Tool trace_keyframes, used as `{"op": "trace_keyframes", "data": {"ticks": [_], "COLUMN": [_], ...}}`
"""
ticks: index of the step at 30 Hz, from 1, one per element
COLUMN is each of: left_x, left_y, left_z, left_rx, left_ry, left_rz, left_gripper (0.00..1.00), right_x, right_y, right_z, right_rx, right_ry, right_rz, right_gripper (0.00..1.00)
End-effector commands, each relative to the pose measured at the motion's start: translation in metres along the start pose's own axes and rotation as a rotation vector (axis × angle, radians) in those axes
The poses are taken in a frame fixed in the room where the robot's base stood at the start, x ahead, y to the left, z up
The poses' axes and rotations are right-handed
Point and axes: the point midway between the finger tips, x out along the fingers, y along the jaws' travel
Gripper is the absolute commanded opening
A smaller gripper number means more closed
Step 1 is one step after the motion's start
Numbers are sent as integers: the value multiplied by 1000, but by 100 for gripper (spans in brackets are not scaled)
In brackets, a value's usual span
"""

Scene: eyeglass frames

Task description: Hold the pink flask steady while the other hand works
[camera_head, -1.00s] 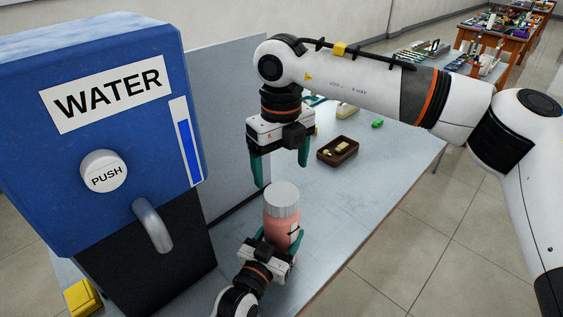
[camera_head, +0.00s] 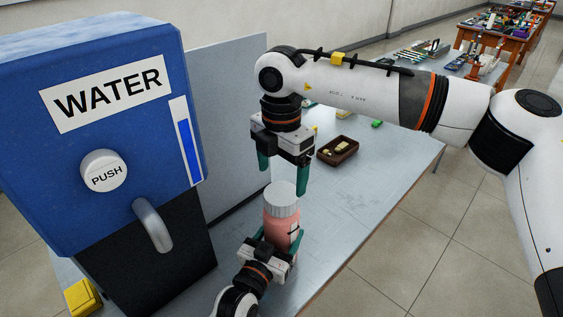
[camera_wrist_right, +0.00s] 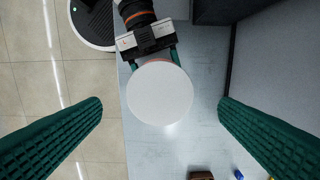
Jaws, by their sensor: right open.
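The pink flask (camera_head: 282,229) stands upright on the table with a grey-white cap (camera_head: 281,198) on top. My left gripper (camera_head: 281,240) is low at the flask, its green fingers on either side of the body and closed on it. My right gripper (camera_head: 283,177) points down, open and empty, just above the cap. In the right wrist view, the round white cap (camera_wrist_right: 160,92) lies between the two spread green fingers, apart from both. The cap hides most of the flask there, and the left gripper (camera_wrist_right: 150,55) shows above it.
A blue water dispenser (camera_head: 85,185) with a push button and grey spout stands at the left. A grey panel (camera_head: 230,120) is behind it. A brown tray (camera_head: 338,152) with small pieces sits farther back. The table (camera_head: 365,185) right of the flask is clear.

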Motion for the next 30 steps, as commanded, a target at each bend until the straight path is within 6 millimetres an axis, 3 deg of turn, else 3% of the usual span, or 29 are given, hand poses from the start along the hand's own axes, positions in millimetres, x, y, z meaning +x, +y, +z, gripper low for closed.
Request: {"op": "trace_keyframes", "data": {"ticks": [6,12,23,30], "left_x": [0,0,0,0], "left_y": [0,0,0,0], "left_z": [0,0,-1,-1], "left_rx": [1,1,1,1], "left_ry": [1,1,1,1], "left_rz": [0,0,0,0], "left_gripper": [3,3,3,3], "right_x": [36,58,63,63], "right_y": [1,0,0,0], "right_z": [1,0,0,0], "right_rx": [-3,-3,-4,-4], "right_ry": [-2,-1,0,0], "right_rz": [3,2,0,0], "right_gripper": [84,84,84,46]}}
